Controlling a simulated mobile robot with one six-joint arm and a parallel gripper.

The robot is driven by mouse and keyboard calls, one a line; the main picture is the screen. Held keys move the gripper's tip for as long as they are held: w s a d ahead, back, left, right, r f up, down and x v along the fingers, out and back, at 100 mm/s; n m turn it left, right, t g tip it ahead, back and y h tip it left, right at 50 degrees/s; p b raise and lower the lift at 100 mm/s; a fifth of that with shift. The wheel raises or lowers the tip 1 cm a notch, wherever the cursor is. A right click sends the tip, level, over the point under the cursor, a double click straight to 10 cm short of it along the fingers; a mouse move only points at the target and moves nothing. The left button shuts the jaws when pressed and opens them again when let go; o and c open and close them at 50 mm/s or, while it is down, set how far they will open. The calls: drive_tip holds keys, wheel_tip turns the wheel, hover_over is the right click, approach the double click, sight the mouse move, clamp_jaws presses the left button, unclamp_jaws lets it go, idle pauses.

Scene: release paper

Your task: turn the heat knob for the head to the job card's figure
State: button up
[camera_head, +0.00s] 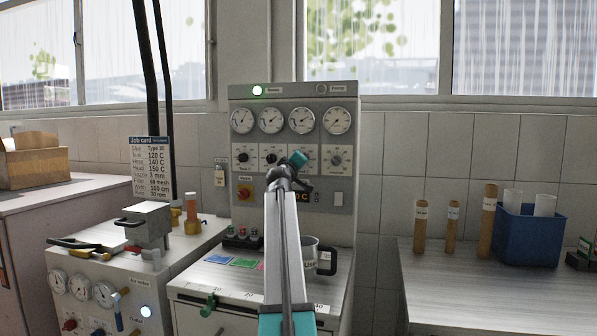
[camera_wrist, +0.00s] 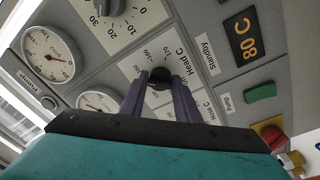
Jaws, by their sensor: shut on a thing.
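The job card (camera_head: 152,168) at the left reads Tank 120 C, Hose 140 C and Head 150 C. In the wrist view my gripper (camera_wrist: 160,80) is shut on the black heat knob (camera_wrist: 159,74), beside the label "Head C" (camera_wrist: 173,41). Part of its dial scale, with figures such as 160 and 140, shows around it. The fingers cover much of the knob, and I cannot read its setting. In the head view my gripper (camera_head: 298,160) is at the control panel (camera_head: 235,200) and hides this knob.
A lit display (camera_wrist: 248,38) reads 80 C. Other knobs (camera_head: 242,157) (camera_head: 336,159) flank the head dial, with gauges (camera_head: 270,120) above. A red button (camera_head: 245,192) is at the panel's left. A mug (camera_head: 318,258) stands on the worktop below, close by my arm.

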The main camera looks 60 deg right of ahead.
drive_tip(key=shift+s+d+r+m+b, duration=0.1)
drive_tip(key=shift+r+m+b, duration=0.25)
drive_tip(key=shift+m+b, duration=0.15)
drive_tip(key=o, duration=1)
drive_tip(key=shift+s+f, duration=0.1)
drive_tip(key=shift+f, duration=0.1)
drive_tip(key=shift+v, duration=6.85)
drive_tip(key=shift+p, duration=0.3)
